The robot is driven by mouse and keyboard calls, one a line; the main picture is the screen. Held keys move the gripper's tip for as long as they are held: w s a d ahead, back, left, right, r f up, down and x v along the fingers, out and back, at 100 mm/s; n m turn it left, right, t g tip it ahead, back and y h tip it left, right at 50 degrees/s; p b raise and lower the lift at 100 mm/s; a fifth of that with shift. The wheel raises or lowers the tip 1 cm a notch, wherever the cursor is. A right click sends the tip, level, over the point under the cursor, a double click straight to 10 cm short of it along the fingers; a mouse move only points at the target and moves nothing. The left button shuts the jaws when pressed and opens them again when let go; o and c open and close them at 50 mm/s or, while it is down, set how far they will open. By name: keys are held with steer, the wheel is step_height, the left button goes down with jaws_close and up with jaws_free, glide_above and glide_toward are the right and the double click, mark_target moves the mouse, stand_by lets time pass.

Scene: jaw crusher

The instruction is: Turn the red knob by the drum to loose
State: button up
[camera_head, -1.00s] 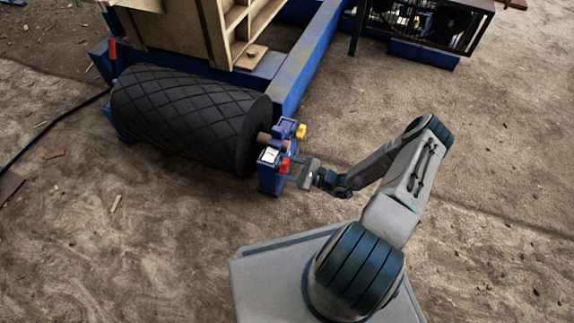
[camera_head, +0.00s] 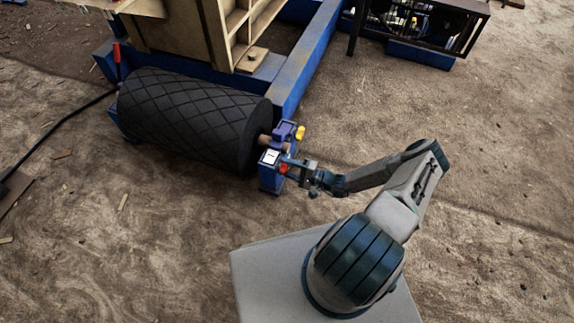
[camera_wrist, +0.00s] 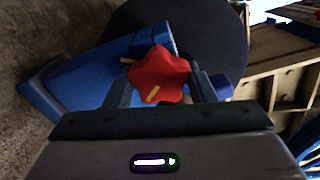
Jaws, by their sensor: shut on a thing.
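The red knob (camera_wrist: 160,75) is a lobed handwheel with a yellow mark on its lower left lobe in the wrist view. A second yellow mark shows on the blue housing just to its upper left. My gripper (camera_wrist: 163,88) has one finger on each side of the knob and is shut on it. In the head view the knob (camera_head: 284,168) is small and partly hidden by my gripper (camera_head: 290,170). It sits on the blue bearing block (camera_head: 270,183) at the right end of the black drum (camera_head: 195,120), which has a diamond pattern.
A yellow knob (camera_head: 300,132) sits just above the red one on the block. A white label (camera_head: 270,157) lies left of the red knob. The blue frame (camera_head: 305,70) runs behind the drum. Sandy ground to the right is open.

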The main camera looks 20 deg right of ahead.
steer(key=shift+s+n+p, duration=0.1)
steer(key=shift+n+p, duration=0.8)
steer(key=shift+n, duration=1.3)
steer(key=o, duration=1)
steer(key=p+v, duration=0.2)
steer(key=v, duration=1.1)
steer(key=shift+s+d, duration=0.25)
steer(key=shift+d, duration=0.1)
steer(key=shift+r, duration=0.1)
